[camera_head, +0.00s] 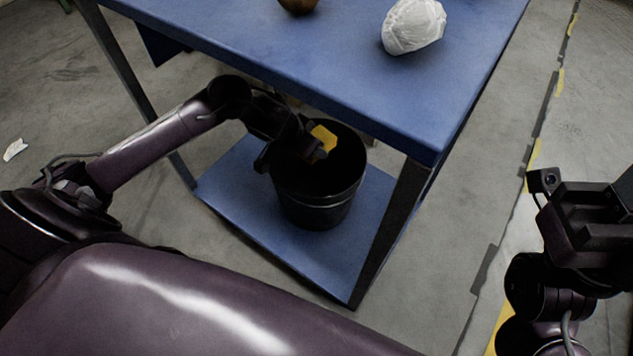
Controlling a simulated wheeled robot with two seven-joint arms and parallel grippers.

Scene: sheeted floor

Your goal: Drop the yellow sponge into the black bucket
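The yellow sponge (325,138) is at the fingers of my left gripper (316,147), over the opening of the black bucket. The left gripper appears shut on the sponge; its fingers are small and dark here. The black bucket (318,213) stands upright on the blue lower shelf of the table, with its dark interior partly hidden by the gripper. My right gripper (585,225) is at the right edge, away from the table, and its fingertips are not clearly shown.
The blue tabletop (330,60) overhangs the shelf (238,190) close above my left arm. A white wrapped object (413,26) and a brown round object (298,5) lie on top. A dark table leg (392,225) stands right of the bucket. Floor at right is clear.

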